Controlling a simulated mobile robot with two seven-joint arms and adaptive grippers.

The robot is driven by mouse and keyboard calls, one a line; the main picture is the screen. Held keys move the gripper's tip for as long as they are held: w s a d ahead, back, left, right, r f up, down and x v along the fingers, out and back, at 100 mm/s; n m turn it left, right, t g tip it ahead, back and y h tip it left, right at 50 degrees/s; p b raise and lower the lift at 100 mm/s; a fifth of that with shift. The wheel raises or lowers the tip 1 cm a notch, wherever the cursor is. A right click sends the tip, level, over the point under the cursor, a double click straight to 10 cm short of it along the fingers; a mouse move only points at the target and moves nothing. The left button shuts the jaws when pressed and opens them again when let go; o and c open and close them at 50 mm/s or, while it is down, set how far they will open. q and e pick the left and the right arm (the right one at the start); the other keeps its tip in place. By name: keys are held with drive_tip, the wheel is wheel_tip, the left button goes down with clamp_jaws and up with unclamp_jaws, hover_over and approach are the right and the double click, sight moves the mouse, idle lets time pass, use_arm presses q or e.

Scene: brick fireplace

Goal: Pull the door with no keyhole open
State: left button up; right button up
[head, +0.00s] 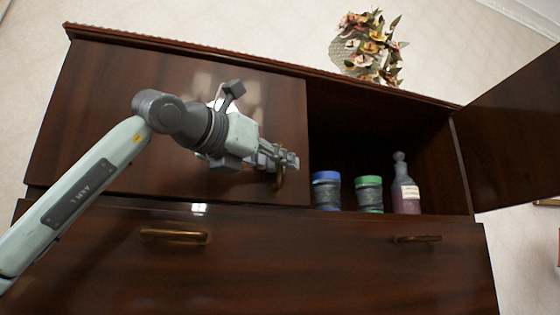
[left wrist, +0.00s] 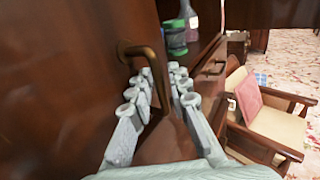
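The dark wood cabinet has a left door (head: 190,100) that looks shut or nearly so. No keyhole shows on it, though my arm covers part of it. A brass handle (head: 279,178) sits near its lower right edge. My left gripper (head: 285,160) is at this handle. In the left wrist view the handle (left wrist: 145,58) runs in between the fingertips (left wrist: 160,75); whether they clamp it is unclear. The right door (head: 510,135) stands wide open; its lock side is not clear. My right gripper is out of view.
In the open right compartment stand a blue-lidded jar (head: 326,190), a green-lidded jar (head: 369,194) and a bottle (head: 405,192). Flowers (head: 370,48) stand on top. Drawers with brass handles (head: 174,236) lie below. A wooden armchair (left wrist: 265,115) shows at right in the left wrist view.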

use_arm(q)
drive_tip(key=shift+c, duration=0.2)
clamp_jaws()
drive_tip(key=shift+s, duration=0.1)
